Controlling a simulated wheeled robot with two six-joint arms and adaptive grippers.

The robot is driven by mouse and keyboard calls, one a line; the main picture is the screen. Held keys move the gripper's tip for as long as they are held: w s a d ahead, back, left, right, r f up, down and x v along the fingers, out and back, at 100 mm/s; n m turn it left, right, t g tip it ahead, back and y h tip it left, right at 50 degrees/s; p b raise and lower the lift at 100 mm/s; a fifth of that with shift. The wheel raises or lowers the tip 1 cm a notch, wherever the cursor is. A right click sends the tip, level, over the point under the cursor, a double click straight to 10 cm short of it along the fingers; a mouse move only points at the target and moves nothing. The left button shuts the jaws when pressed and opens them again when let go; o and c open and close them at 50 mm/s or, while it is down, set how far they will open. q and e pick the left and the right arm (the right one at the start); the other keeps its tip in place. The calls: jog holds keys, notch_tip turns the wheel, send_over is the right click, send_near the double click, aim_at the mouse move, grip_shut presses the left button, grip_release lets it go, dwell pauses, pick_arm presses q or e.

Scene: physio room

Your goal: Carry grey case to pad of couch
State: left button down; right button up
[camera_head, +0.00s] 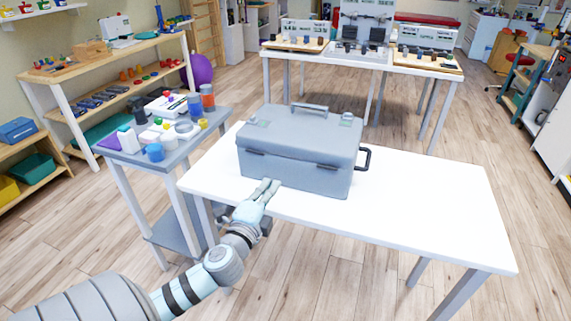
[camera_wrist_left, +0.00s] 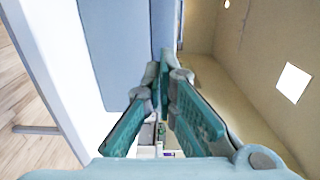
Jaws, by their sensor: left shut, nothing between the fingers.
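The grey case (camera_head: 300,150) stands closed on the white table (camera_head: 430,200), with a handle on its lid and a dark handle on its right end. My left gripper (camera_head: 267,189) is at the lower front of the case, left of its middle. Its fingers are together and hold nothing. Whether they touch the case I cannot tell. In the left wrist view the shut left gripper (camera_wrist_left: 164,68) has the grey case (camera_wrist_left: 115,45) beyond it, with the white table (camera_wrist_left: 62,55) to the left. My right gripper is out of view. A red pad (camera_head: 428,18) at the back may be the couch's.
A small grey side table (camera_head: 160,166) with bottles and cups stands close on the left. A white workbench (camera_head: 350,61) with trays stands behind. Shelves line the left wall. Open wooden floor (camera_head: 510,230) lies to the right.

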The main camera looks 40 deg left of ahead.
aim_at(289, 155)
pick_arm(q)
jog(key=x, duration=1.2)
jog(key=shift+w+a+f, duration=0.1)
jog(key=shift+w, duration=0.05)
